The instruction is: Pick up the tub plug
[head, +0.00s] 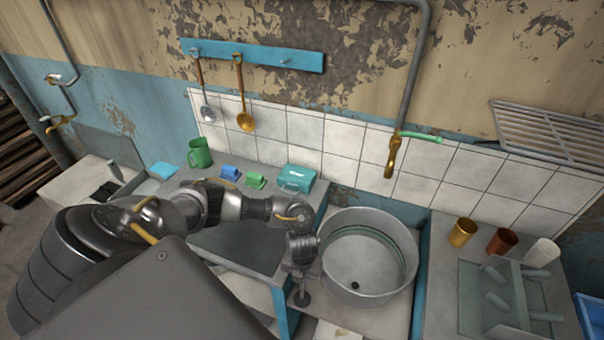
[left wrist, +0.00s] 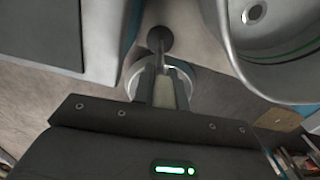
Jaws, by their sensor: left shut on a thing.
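The tub plug (head: 302,298) is a dark, rounded piece on a short stem. It hangs just below my left gripper (head: 302,268), to the left of the tub in the head view. In the left wrist view the plug (left wrist: 160,38) sticks out past the fingertips of my left gripper (left wrist: 162,75), which is shut on its stem. The fingers hide part of the stem. The round metal tub (head: 395,283) has a dark drain hole in its floor; the tub also shows at the upper right of the left wrist view (left wrist: 235,45). My right gripper is not in view.
A grey counter (head: 230,240) left of the tub carries a green mug (head: 200,153), small sponges and a teal box (head: 297,178). On the right counter stand several cups and a rack (head: 505,295). A brass tap (head: 391,157) hangs above the tub.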

